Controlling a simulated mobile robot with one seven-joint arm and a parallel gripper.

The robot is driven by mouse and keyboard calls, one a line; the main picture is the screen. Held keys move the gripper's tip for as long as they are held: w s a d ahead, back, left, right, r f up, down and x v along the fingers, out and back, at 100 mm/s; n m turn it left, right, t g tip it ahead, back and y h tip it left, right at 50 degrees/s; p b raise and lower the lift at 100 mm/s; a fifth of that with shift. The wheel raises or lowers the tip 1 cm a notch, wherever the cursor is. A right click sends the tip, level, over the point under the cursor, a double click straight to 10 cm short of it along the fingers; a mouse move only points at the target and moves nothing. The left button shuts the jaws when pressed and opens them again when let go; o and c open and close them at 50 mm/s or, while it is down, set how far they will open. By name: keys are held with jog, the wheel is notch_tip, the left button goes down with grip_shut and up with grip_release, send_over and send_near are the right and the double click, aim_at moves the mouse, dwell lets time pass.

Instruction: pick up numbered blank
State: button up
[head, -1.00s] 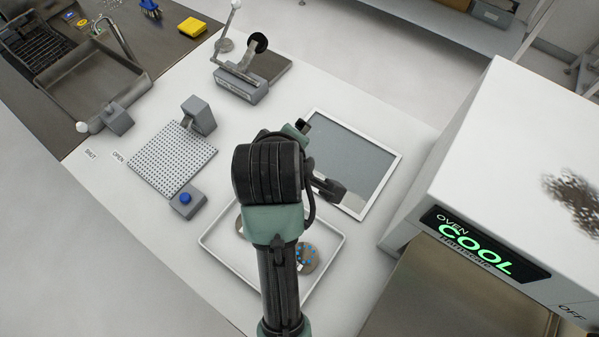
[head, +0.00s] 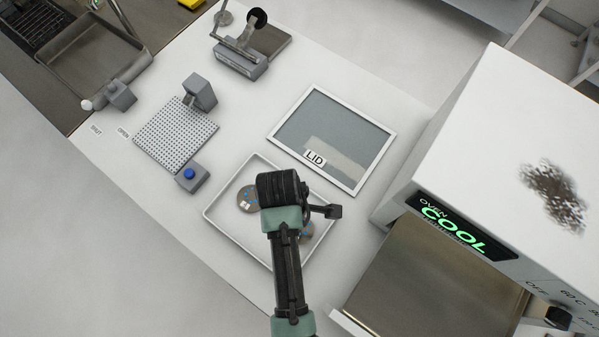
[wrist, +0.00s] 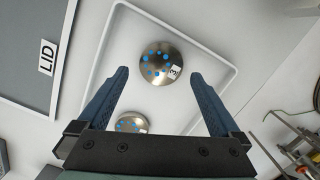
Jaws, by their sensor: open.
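Two round metal blanks with blue dots lie in a shallow white tray (head: 212,208). In the wrist view, one blank (wrist: 150,55) lies ahead between my fingers, with a white tag at its right edge that seems to read 3. The second blank (wrist: 131,122) is nearer my gripper's body, partly cut off by it, with a white mark. In the head view, one blank (head: 246,205) shows left of my arm; another (head: 308,232) is mostly hidden behind it. My gripper (wrist: 159,73) is open and empty above the tray; the arm hides it in the head view.
A framed grey panel labelled LID (head: 345,133) lies beside the tray. A perforated plate (head: 175,133) and a blue-button box (head: 191,177) stand left. A white oven (head: 510,150) reading COOL stands right. A clamp device (head: 243,55) is at the back.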

jog(key=shift+s+f+p, duration=0.1)
jog(key=shift+f+p, duration=0.3)
jog(key=shift+f, duration=1.95)
jog(key=shift+c, duration=0.2)
jog(key=shift+r, duration=0.1)
grip_shut()
